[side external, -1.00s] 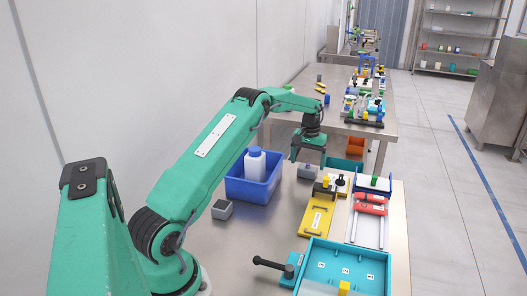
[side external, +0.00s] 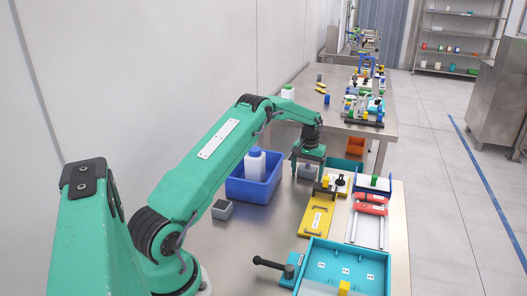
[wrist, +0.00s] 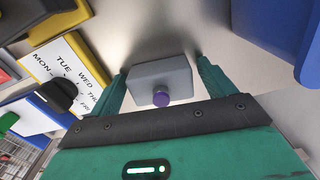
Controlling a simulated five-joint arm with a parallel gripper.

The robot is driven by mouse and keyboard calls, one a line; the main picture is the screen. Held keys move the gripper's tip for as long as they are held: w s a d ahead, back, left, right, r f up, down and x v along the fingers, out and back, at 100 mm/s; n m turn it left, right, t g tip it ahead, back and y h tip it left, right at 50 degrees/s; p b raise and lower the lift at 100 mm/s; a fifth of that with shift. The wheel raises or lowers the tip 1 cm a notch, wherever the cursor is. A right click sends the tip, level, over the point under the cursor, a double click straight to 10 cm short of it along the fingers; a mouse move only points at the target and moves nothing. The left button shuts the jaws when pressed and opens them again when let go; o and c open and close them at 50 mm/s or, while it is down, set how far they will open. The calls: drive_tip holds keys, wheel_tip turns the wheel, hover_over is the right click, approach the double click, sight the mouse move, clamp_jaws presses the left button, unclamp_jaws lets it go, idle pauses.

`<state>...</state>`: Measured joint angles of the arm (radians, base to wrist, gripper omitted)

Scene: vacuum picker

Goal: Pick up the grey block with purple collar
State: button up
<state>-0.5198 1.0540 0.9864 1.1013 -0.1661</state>
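The grey block with purple collar (wrist: 165,75) sits on the metal table in the wrist view, its round purple part (wrist: 161,98) facing my gripper. In the side external view its grey body (side external: 309,172) shows beneath my gripper (side external: 308,161); the collar cannot be made out there. In the wrist view my gripper (wrist: 161,66) has its green fingers apart, one on each side of the block. Narrow gaps show between the fingers and the block, so it is open and not holding it.
A blue bin (side external: 240,188) with a white bottle (side external: 255,166) stands left of the block. Another grey block (side external: 222,210) lies nearer. A yellow panel (side external: 315,220) and a white card with day names (wrist: 70,62) lie close on the other side. A teal tray (side external: 345,255) is in front.

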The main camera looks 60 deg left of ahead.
sight(308, 167)
drive_tip(key=c, duration=0.8)
drive_tip(key=shift+c, duration=0.2)
drive_tip(key=shift+r, duration=0.15)
drive_tip(key=shift+r, duration=0.6)
drive_tip(key=r, duration=0.3)
drive_tip(key=shift+d, duration=0.2)
drive_tip(key=d+r, duration=0.6)
drive_tip(key=d, duration=0.5)
drive_tip(key=shift+d+r, duration=0.15)
drive_tip(key=shift+r, duration=0.15)
drive_tip(key=shift+s, duration=0.1)
